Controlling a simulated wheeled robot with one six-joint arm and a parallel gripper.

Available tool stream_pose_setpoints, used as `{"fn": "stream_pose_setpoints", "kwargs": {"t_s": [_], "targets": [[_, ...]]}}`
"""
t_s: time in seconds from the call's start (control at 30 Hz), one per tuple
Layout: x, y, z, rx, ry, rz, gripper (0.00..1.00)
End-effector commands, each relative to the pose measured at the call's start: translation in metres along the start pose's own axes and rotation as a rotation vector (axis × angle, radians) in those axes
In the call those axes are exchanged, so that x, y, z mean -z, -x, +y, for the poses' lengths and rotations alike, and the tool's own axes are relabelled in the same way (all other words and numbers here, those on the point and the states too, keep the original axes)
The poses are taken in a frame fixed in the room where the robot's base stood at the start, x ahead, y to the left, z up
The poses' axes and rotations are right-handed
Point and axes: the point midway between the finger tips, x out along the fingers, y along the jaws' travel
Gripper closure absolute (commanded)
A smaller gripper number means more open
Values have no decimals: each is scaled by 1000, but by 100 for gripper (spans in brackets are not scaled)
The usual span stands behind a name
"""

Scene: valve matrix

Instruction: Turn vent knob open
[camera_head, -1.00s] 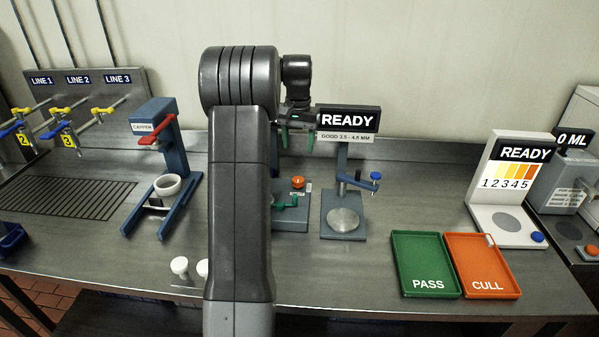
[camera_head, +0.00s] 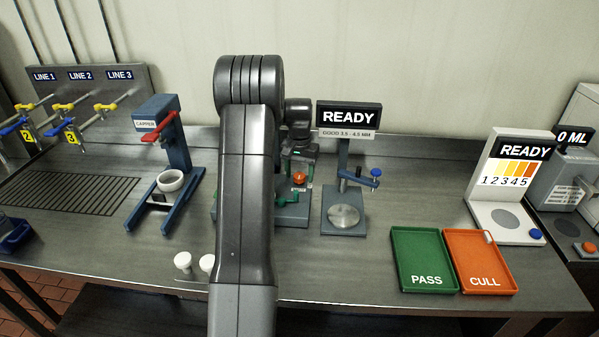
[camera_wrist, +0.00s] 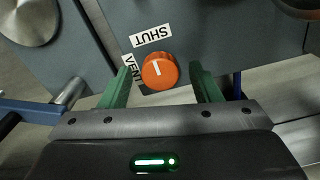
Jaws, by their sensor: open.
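The vent knob is a round orange knob (camera_wrist: 159,72) on a grey panel, with a short white line on its face. In the wrist view a SHUT label (camera_wrist: 152,36) lies above it and a VENT label (camera_wrist: 132,69) at its left. The white line points up toward the SHUT label. My gripper (camera_wrist: 160,78) is open, its green fingers on either side of the knob with gaps showing. In the head view the knob (camera_head: 299,178) shows just below my gripper (camera_head: 298,165); my arm hides part of the grey station (camera_head: 290,215).
Right of the station stands a gauge with a round plate (camera_head: 343,216), a blue knob and a READY sign (camera_head: 348,117). The blue capper (camera_head: 172,150) stands left. The green PASS tray (camera_head: 424,265) and orange CULL tray (camera_head: 478,265) lie at the right.

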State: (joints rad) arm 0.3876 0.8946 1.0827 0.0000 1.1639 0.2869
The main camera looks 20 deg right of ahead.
Motion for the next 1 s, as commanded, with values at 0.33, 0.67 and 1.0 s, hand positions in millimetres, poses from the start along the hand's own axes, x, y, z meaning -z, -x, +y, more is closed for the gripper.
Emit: {"fn": "stream_pose_setpoints", "kwargs": {"t_s": [0.33,0.67,1.0], "targets": [[0,0,0,0,0,0,87],[0,0,0,0,67,0,87],[0,0,0,0,326,0,87]]}}
